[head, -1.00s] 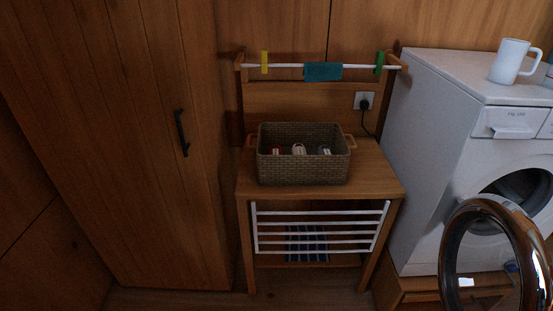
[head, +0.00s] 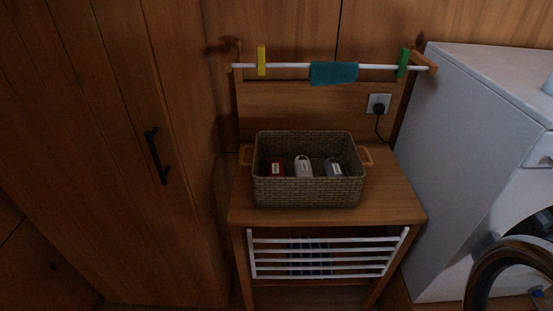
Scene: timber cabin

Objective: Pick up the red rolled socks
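A woven brown basket (head: 308,192) with wooden side handles stands on a small wooden table. Three rolled items lie inside it side by side, each with a pale label. The red rolled socks (head: 276,168) are the left one, partly hidden by the basket's front wall. A whitish roll (head: 303,167) is in the middle and a grey roll (head: 335,168) is on the right. Neither of my grippers shows in the head view.
The wooden table (head: 400,206) has a white rack (head: 320,254) at its front. Above it a rail holds a teal cloth (head: 334,73), a yellow peg (head: 262,60) and a green peg (head: 403,62). A white washing machine (head: 470,150) with its round door (head: 515,262) open stands right; a tall cabinet (head: 110,150) stands left.

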